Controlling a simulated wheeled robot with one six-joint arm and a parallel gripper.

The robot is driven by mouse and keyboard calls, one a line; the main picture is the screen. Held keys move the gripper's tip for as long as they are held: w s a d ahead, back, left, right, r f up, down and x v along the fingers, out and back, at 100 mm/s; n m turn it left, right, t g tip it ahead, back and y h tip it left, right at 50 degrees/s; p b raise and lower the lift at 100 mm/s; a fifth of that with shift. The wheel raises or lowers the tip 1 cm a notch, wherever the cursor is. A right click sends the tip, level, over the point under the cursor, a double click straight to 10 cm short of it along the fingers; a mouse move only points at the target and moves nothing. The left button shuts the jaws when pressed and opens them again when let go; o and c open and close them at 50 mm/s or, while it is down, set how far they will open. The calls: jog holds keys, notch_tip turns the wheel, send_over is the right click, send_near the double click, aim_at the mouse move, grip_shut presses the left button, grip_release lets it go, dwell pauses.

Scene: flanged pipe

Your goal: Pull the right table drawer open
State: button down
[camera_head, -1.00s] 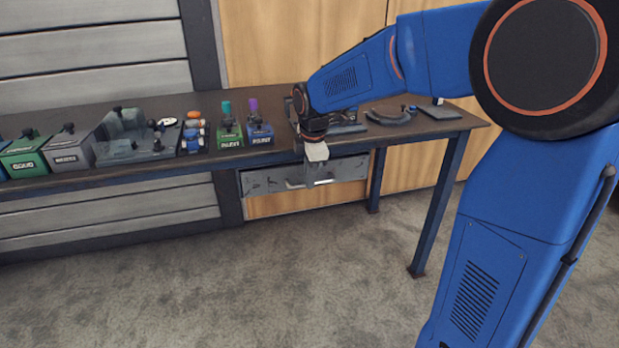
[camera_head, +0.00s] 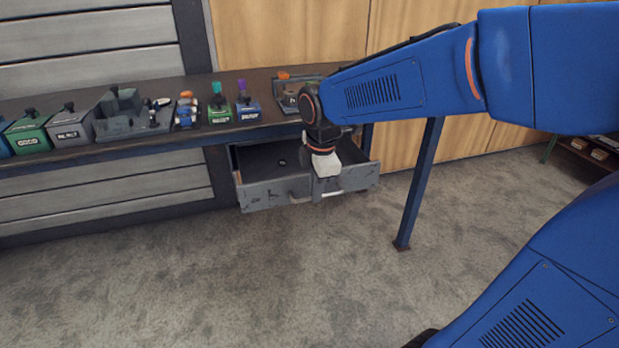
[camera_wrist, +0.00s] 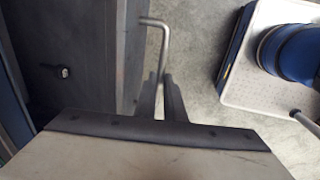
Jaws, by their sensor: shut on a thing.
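The right table drawer stands pulled out from under the table in the head view, with its scuffed grey front (camera_head: 265,194) well ahead of the table edge and its dark inside showing. My gripper (camera_head: 318,190) is in front of and above the drawer front, pointing down. In the wrist view my gripper's dark fingers (camera_wrist: 163,92) are shut on the metal bar handle (camera_wrist: 163,40), beside the drawer's front wall (camera_wrist: 130,60). A small dark object (camera_wrist: 63,71) lies inside the drawer.
The table top (camera_head: 250,75) holds a row of boxes, including a green box (camera_head: 27,135), a grey box (camera_head: 75,130) and bottle holders. A blue table leg (camera_head: 418,185) stands right of the drawer. The carpet (camera_head: 250,280) in front is clear.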

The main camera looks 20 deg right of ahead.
jog(key=shift+s, duration=2.3)
jog(key=c, duration=2.1)
grip_release()
jog(key=s+r, duration=0.1)
jog(key=r, duration=0.4)
jog(key=s+r, duration=0.1)
jog(key=r, duration=0.5)
jog(key=s+r, duration=0.1)
jog(key=r, duration=0.5)
jog(key=shift+s, duration=0.2)
jog(key=s+d+f+m+t, duration=0.1)
jog(key=s+d+f+m, duration=0.1)
jog(key=s+f+m, duration=0.2)
jog(key=s+d+f+m, duration=0.3)
jog(key=f+m, duration=0.3)
jog(key=m, duration=0.2)
jog(key=s+d+f+m+t, duration=0.1)
jog(key=s+d+f+m, duration=0.2)
jog(key=s+f+m, duration=0.2)
jog(key=shift+s+f+m+t, duration=0.3)
jog(key=shift+s+f+m, duration=0.05)
jog(key=shift+f+m, duration=0.15)
